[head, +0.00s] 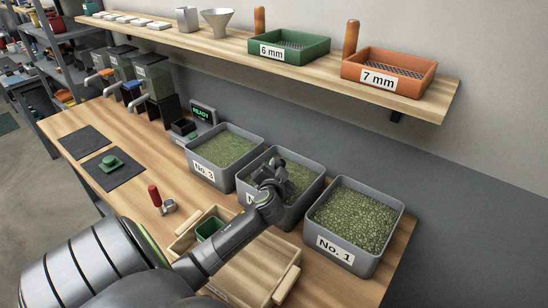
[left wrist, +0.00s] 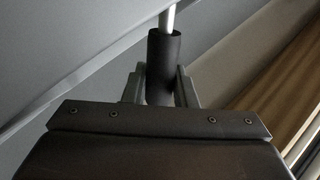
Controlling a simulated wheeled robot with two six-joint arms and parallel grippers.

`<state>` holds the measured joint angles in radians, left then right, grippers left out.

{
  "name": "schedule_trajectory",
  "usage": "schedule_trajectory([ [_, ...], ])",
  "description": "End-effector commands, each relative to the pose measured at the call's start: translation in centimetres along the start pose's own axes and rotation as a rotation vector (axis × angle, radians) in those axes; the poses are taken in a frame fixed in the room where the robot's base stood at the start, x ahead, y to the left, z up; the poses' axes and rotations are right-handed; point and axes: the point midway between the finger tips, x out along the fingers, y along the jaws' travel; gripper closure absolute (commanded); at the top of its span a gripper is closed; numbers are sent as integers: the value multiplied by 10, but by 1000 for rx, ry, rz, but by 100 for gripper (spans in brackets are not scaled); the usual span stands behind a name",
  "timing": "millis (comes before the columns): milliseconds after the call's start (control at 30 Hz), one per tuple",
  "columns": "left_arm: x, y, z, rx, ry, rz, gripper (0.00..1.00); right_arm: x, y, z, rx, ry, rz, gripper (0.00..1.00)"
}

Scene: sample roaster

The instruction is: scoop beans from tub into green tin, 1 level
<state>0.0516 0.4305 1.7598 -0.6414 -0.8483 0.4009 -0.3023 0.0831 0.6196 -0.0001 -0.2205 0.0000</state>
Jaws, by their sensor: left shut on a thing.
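My left gripper (head: 272,178) is over the middle grey tub (head: 318,190) of green beans and hides part of its beans and label. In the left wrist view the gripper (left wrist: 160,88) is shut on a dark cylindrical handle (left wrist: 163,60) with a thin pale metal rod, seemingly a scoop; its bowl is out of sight. A small open green tin (head: 208,229) stands in a wooden tray (head: 258,285), partly hidden by my left arm. Tub No. 1 (head: 337,248) and tub No. 3 (head: 204,172) stand on either side, full of green beans. My right gripper is not in view.
A red-handled metal tool (head: 155,195) stands near the tray. A green object (head: 110,162) lies on a dark mat. A READY display (head: 203,113) stands behind tub No. 3. A shelf above holds a green 6 mm tray (head: 289,47) and an orange 7 mm tray (head: 390,73).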

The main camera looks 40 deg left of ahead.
Motion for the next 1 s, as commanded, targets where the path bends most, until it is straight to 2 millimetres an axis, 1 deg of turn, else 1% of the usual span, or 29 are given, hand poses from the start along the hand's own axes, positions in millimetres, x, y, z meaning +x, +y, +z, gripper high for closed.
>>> schedule_trajectory([
  [33, 2, 6, 4, -1, 1, 0, 100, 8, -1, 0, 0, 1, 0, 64],
  [67, 2, 7, 3, -2, 2, 0, 100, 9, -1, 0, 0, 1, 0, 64],
  [100, 3, 8, -2, -10, 6, 0, 100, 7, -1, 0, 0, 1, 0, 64],
  [300, 5, 18, -15, -36, 15, 1, 100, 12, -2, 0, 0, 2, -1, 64],
  [367, 5, 15, -12, -80, 31, -2, 100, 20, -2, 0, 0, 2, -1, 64],
  [567, 2, 5, -13, -230, 80, -3, 100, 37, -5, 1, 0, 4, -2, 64],
  [800, -4, -14, -18, -365, 124, -3, 100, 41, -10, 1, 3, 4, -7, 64],
  [1000, -7, -23, -21, -438, 147, -3, 100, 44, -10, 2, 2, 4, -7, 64],
])
